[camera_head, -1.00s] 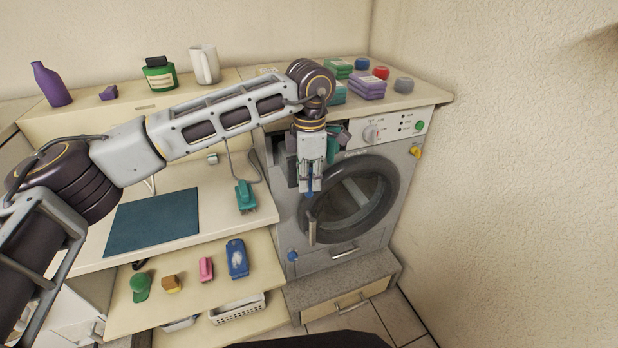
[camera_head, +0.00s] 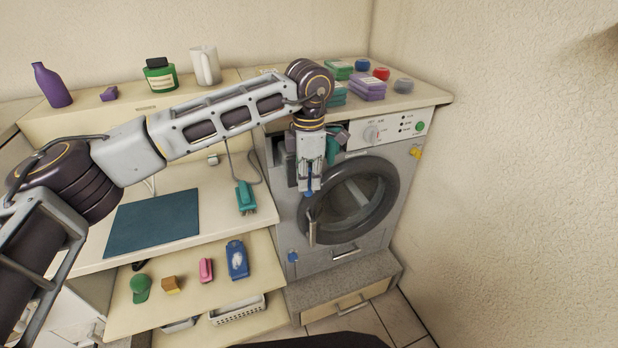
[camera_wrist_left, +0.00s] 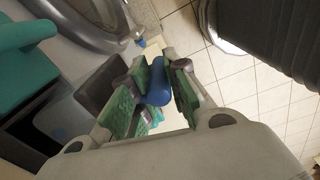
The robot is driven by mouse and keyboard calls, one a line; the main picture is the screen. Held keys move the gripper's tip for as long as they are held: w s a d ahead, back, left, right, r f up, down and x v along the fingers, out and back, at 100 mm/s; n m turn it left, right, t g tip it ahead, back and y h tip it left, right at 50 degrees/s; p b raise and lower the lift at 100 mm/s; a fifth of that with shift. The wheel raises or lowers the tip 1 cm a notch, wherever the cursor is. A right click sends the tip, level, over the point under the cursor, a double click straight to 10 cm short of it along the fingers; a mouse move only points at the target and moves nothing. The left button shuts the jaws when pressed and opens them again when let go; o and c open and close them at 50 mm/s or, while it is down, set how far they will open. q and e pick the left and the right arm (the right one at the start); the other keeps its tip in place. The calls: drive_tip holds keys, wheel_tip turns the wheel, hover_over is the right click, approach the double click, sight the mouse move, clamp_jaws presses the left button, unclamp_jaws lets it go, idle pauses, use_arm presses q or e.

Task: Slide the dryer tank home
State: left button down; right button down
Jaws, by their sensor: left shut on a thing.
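The dryer (camera_head: 385,225) stands at the right with its round door (camera_head: 391,210) shut. My left gripper (camera_head: 309,186) hangs in front of the upper left of the dryer and points down. It is shut on a blue cylindrical piece (camera_wrist_left: 159,82), which lies between its green pads in the left wrist view. Beside the gripper is a teal part (camera_head: 333,150), also large at the left of the wrist view (camera_wrist_left: 24,62). A dark opening shows below it there. My arm hides much of this area, so I cannot tell which part belongs to the tank.
Folded cloths (camera_head: 367,87) and small round items lie on the dryer's top. A teal brush-like tool (camera_head: 245,196) and a dark blue mat (camera_head: 152,223) lie on the counter at the left. A shelf with small items is below. Bare wall closes the right side.

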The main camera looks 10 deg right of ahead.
use_arm(q)
drive_tip(key=shift+w+a+p, duration=0.15)
drive_tip(key=shift+w+a, duration=0.05)
drive_tip(key=shift+w, duration=0.6)
drive_tip(key=shift+w+a+p, duration=0.15)
drive_tip(key=shift+w+p, duration=0.05)
drive_tip(key=shift+w, duration=0.55)
drive_tip(key=shift+w+a+p, duration=0.15)
drive_tip(key=shift+w+a, duration=0.05)
drive_tip(key=shift+w, duration=0.6)
idle(0.3)
drive_tip(key=shift+w+a+p, duration=0.2)
drive_tip(key=shift+w+p, duration=0.05)
drive_tip(key=shift+w, duration=0.45)
drive_tip(key=shift+w+a+p, duration=0.15)
drive_tip(key=shift+w+p, duration=0.05)
drive_tip(key=shift+w, duration=0.45)
drive_tip(key=c, duration=1.3)
unclamp_jaws()
drive_tip(key=shift+r, duration=0.15)
drive_tip(key=shift+s+r, duration=0.2)
drive_tip(key=shift+r, duration=5.7)
